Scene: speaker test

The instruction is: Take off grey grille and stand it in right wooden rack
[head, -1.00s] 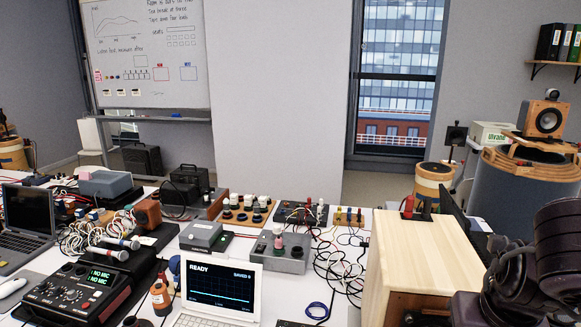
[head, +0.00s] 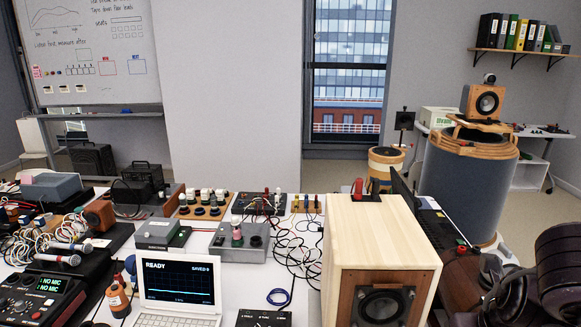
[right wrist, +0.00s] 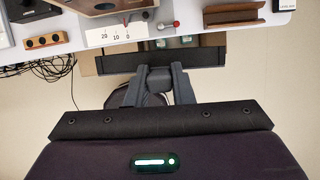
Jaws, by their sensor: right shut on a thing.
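The wooden speaker box (head: 375,235) stands at the right end of the table in the head view. Its front is bare, with the dark driver (head: 383,305) showing. My right gripper (right wrist: 160,85) is shut in the right wrist view, at the table's edge. A dark grey bar (right wrist: 120,62) lies across just beyond its fingers; it looks like the grey grille seen edge-on, held in them. A brown wooden trough-like rack (right wrist: 220,22) is on the table at upper right there. The head view shows my right arm at lower right, not the fingertips. My left gripper is out of view.
Open floor lies below the table edge.

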